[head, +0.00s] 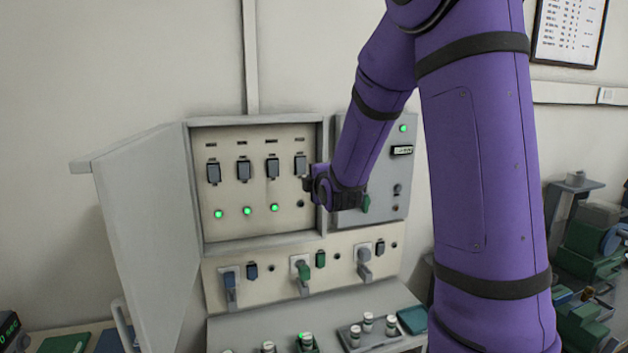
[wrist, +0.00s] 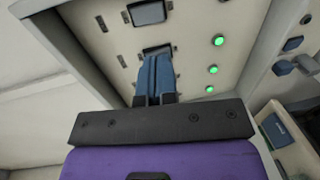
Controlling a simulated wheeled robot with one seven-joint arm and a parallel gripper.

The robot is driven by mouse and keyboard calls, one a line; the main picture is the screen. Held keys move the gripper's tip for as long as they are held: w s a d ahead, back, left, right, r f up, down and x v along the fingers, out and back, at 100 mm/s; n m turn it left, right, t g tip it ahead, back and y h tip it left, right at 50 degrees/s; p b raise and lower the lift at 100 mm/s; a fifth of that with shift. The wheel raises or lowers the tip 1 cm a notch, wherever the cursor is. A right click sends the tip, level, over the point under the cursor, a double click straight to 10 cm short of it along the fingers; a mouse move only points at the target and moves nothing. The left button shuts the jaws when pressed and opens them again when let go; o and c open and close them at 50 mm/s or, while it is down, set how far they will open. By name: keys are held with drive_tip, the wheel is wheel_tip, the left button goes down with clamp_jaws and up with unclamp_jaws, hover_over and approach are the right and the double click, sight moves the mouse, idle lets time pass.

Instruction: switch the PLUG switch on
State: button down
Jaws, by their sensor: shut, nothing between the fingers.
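An open grey cabinet holds a beige panel (head: 240,228) with a row of dark rocker-like switches. The switches are the leftmost (head: 214,172), the second (head: 243,170), the third (head: 272,168) and the rightmost (head: 300,165). Their labels are too small to read, so I cannot tell which is PLUG. Green lamps glow under the left three; the small lamp (head: 301,203) under the rightmost looks dark. My gripper (head: 306,184) is at the rightmost switch. In the wrist view its blue fingers (wrist: 156,72) are shut, their tips at or very near a dark switch (wrist: 157,50); contact is unclear.
The cabinet door (head: 145,230) stands open at left. A grey box (head: 400,190) with a green lamp adjoins at right, behind my arm.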

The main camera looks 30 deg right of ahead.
sight(301, 173)
drive_tip(key=x, duration=1.1)
drive_tip(key=shift+w+f, duration=0.15)
drive_tip(key=shift+w, duration=0.1)
drive_tip(key=shift+s, duration=0.1)
